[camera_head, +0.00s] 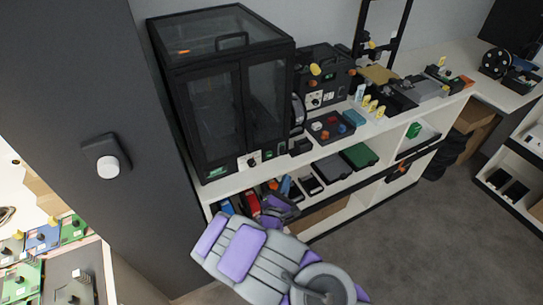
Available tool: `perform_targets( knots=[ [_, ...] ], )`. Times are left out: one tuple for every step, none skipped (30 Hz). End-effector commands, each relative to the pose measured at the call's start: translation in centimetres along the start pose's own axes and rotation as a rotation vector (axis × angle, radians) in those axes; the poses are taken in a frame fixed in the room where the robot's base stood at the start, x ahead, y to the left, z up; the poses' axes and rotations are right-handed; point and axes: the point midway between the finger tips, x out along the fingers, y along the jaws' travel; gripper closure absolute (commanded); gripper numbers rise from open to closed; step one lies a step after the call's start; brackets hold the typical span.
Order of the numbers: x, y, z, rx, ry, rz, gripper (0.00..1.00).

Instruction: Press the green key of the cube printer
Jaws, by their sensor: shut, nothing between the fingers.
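The cube printer (220,95) is a large black enclosure with glass doors, standing on the left end of the white shelf unit. A small control panel with a pale green patch, the green key (252,161), and a dark knob shows at its lower front edge; details are too small to tell. My gripper (278,204), dark with purple parts, is below and slightly right of that panel, apart from it, in front of the lower shelf. It looks shut and empty; its fingertips are hard to make out.
Boxes with knobs and buttons (332,126) crowd the shelf top right of the printer. Bins and cases (335,167) fill the lower shelf. A dark wall with a white round knob (108,166) is at the left. Grey floor (430,230) is clear at the right.

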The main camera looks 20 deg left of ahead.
Motion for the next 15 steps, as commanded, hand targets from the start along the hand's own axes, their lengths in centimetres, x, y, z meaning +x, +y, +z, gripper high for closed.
perform_targets(
  knots=[
    [0.0, 0.0, 0.0, 0.000, -0.001, 0.000, 1.00],
    [0.0, 0.0, 0.0, 0.000, -0.001, 0.000, 1.00],
    [0.0, 0.0, 0.0, 0.000, -0.001, -0.001, 1.00],
    [0.0, 0.0, 0.0, 0.000, -0.001, -0.001, 1.00],
    [0.1, 0.0, 0.0, 0.000, -0.001, -0.001, 1.00],
    [0.1, 0.0, 0.0, 0.000, -0.001, -0.001, 1.00],
    [0.2, 0.1, -0.1, 0.000, -0.002, -0.002, 1.00],
    [0.2, 0.1, -0.2, 0.001, -0.002, -0.002, 1.00],
    [0.4, 0.2, -0.3, 0.002, -0.002, -0.002, 1.00],
    [0.6, 0.2, -0.5, 0.002, -0.002, -0.003, 1.00],
    [0.7, 0.4, -0.7, 0.002, -0.002, -0.003, 1.00],
    [1.0, 0.6, -0.9, 0.002, -0.002, -0.003, 1.00],
    [1.3, 0.7, -1.1, 0.003, -0.003, -0.004, 1.00],
    [1.6, 0.9, -1.2, 0.003, -0.004, -0.004, 1.00],
    [2.0, 1.2, -1.5, 0.005, -0.004, -0.003, 1.00]
  ],
)
